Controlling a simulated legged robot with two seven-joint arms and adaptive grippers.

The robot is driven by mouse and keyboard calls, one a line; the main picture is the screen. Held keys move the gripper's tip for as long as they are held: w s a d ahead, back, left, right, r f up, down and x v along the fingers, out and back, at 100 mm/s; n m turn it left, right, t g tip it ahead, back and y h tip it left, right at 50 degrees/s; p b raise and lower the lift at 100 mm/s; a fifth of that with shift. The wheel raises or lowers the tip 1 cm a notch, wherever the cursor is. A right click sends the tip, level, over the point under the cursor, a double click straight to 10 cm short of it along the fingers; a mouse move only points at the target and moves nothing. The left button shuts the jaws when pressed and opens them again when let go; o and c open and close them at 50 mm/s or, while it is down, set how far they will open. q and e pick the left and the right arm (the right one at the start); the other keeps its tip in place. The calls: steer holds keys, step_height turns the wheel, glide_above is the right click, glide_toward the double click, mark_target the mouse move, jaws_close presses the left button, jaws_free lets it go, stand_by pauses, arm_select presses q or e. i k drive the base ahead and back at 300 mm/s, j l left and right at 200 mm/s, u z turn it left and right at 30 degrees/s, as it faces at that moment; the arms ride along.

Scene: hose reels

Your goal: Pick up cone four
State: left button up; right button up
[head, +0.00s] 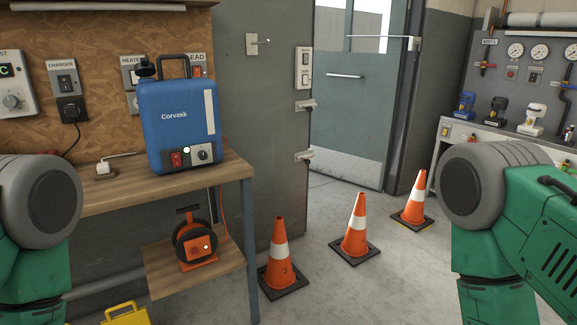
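Three orange traffic cones with a white band and dark square base stand upright on the floor in the head view. The nearest cone (281,260) is beside the workbench leg and carries a small dark mark that looks like a 3. The middle cone (355,235) stands farther right, with a small mark too small to read. The farthest cone (414,203) is near the door, and I cannot read a number on it. Which one is cone four I cannot tell. Neither gripper is in view; only my green and grey arm parts show at both sides.
A wooden workbench (112,195) holds a blue Corvask unit (178,125). An orange cable reel (196,244) sits on its lower shelf. A yellow object (126,315) is at the bottom left. A grey door (352,110) stands behind. Clear concrete floor (385,290) lies in front of the cones.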

mark_target(355, 244)
steer(key=i+l+z, duration=0.1)
steer(key=i+z, duration=0.7)
steer(key=i, duration=0.15)
steer(key=i+j+z, duration=0.25)
steer(key=i+z, duration=0.15)
steer(key=i+l, duration=0.2)
steer(key=i, duration=0.3)
steer(key=i+l+u, duration=0.1)
steer(key=i, duration=0.45)
steer(key=i+l, duration=0.25)
steer(key=i, duration=0.25)
steer(key=i+l+u, duration=0.35)
steer(key=u, duration=0.15)
steer(key=i+l+u, duration=0.75)
steer(key=l+u, duration=0.2)
steer(key=l, duration=0.3)
